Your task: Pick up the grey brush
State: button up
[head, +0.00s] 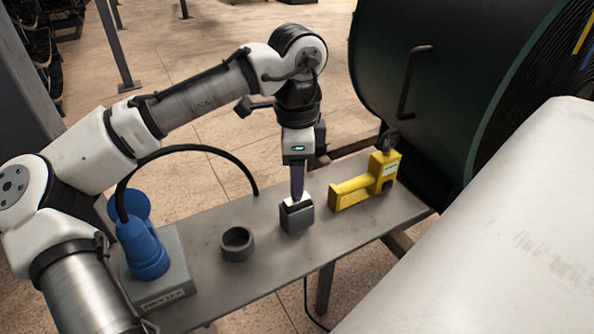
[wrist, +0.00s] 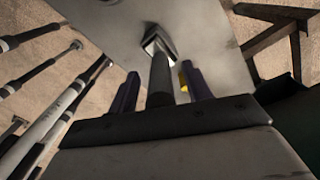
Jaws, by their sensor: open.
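The grey brush (head: 297,217) stands on the metal bench (head: 270,262), with a block-like grey lower part and a paler top. In the wrist view its head (wrist: 157,44) lies ahead and a dark handle (wrist: 160,82) runs back toward my gripper. My gripper (head: 297,196) points down right above the brush. Its two purple fingers are open, one on each side of the handle in the wrist view (wrist: 161,74), with gaps visible. In the head view the fingers hide most of the handle. I cannot tell whether either finger touches it.
A yellow tool (head: 362,187) lies close to the right of the brush. A grey ring (head: 237,244) and a blue connector (head: 143,245) with a black cable stand to the left. A large dark green drum (head: 440,90) rises behind the bench's right end.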

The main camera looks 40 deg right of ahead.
jog(key=shift+f, duration=0.35)
jog(key=c, duration=1.1)
jog(key=shift+o, duration=0.2)
jog(key=shift+r, duration=0.1)
